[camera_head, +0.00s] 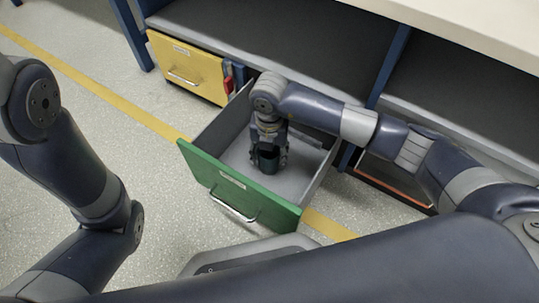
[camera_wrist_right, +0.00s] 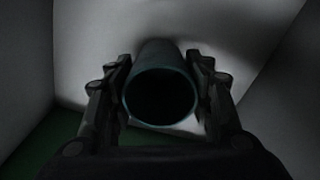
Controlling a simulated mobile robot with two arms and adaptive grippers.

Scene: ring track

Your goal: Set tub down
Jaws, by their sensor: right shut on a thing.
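The tub (camera_head: 268,159) is a dark green-teal round vessel inside the open green-fronted drawer (camera_head: 222,179). In the right wrist view the tub (camera_wrist_right: 160,97) shows its round open mouth between the two fingers. My right gripper (camera_head: 268,158) reaches down into the drawer and is shut on the tub. Whether the tub's base touches the drawer floor I cannot tell. My left arm is at the left of the head view, but its gripper is out of view.
A yellow drawer (camera_head: 188,68) is at the upper left, with a red item (camera_head: 228,83) beside it. Grey shelves (camera_head: 290,55) run behind the open drawer under a pale top (camera_head: 475,28). The drawer floor around the tub looks clear. A yellow line (camera_head: 110,93) crosses the floor.

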